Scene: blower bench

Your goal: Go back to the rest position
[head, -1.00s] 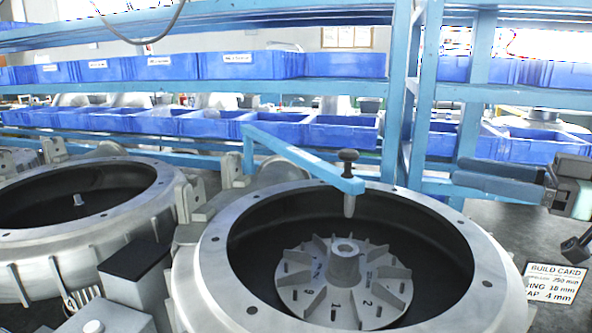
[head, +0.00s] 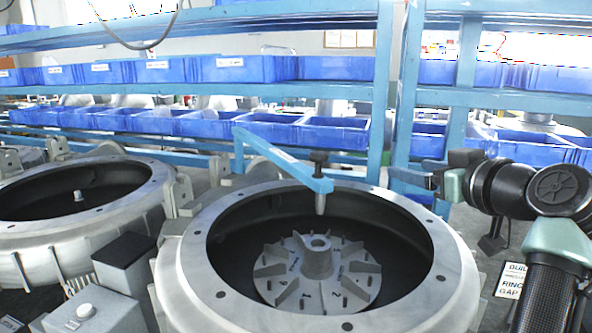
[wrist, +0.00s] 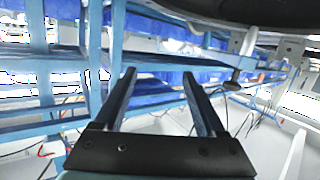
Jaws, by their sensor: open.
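My gripper (head: 400,182) is at the right in the head view, in front of the blue rack and beyond the right rim of the near blower housing. It is small there and partly lost against the blue rack post. In the wrist view my gripper (wrist: 157,78) shows two parallel fingers set apart, with nothing between them. It is clear of the near housing (head: 185,270) and of the finned impeller (head: 318,262) that lies inside it. My black and green arm comes in from the right edge.
A blue bracket (head: 285,160) with a dark-topped pointer (head: 320,185) reaches over the near housing. A second open housing (head: 25,225) stands at left. Blue racks with bins (head: 335,132) line the back. A build card (head: 507,285) is partly hidden by my arm.

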